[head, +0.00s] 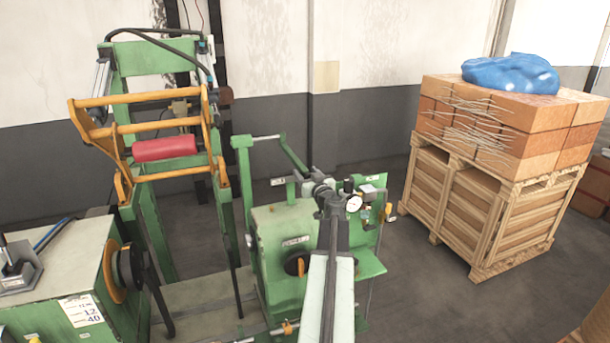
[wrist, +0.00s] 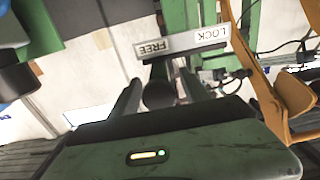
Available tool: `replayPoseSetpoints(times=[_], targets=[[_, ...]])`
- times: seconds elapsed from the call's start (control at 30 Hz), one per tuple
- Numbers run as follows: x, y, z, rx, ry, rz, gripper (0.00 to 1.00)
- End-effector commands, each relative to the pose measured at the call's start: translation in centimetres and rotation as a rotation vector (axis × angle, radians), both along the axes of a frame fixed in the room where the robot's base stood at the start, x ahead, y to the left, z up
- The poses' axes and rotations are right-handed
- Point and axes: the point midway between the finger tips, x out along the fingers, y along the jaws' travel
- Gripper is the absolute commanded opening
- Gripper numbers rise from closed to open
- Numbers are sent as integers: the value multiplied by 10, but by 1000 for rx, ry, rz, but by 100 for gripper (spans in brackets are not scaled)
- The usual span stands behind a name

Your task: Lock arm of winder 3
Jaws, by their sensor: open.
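In the wrist view, my gripper (wrist: 158,82) is open. Its two dark fingers point away from the camera, on either side of a dark round knob (wrist: 158,96). I cannot tell whether they touch it. In the head view, my arm reaches forward to a green winder unit (head: 285,235) with a gauge (head: 354,203). The fingers and the knob cannot be made out clearly there.
A green frame (head: 150,60) with an orange arm (head: 135,98) and red roller (head: 165,148) stands left. A green cabinet (head: 75,270) is at front left. At right, a wooden crate (head: 480,205) carries orange blocks (head: 500,120) and a blue bag (head: 510,75). Floor between is clear.

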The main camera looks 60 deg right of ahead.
Motion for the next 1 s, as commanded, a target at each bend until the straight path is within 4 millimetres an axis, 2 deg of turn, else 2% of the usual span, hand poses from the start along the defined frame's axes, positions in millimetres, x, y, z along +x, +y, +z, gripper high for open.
replayPoseSetpoints(times=[0.07,0.2,0.27,1.0], targets=[[0,0,0,0,0,0,54],[0,1,0,0,0,1,15],[0,1,0,0,0,1,0],[1,2,0,0,0,2,0]])
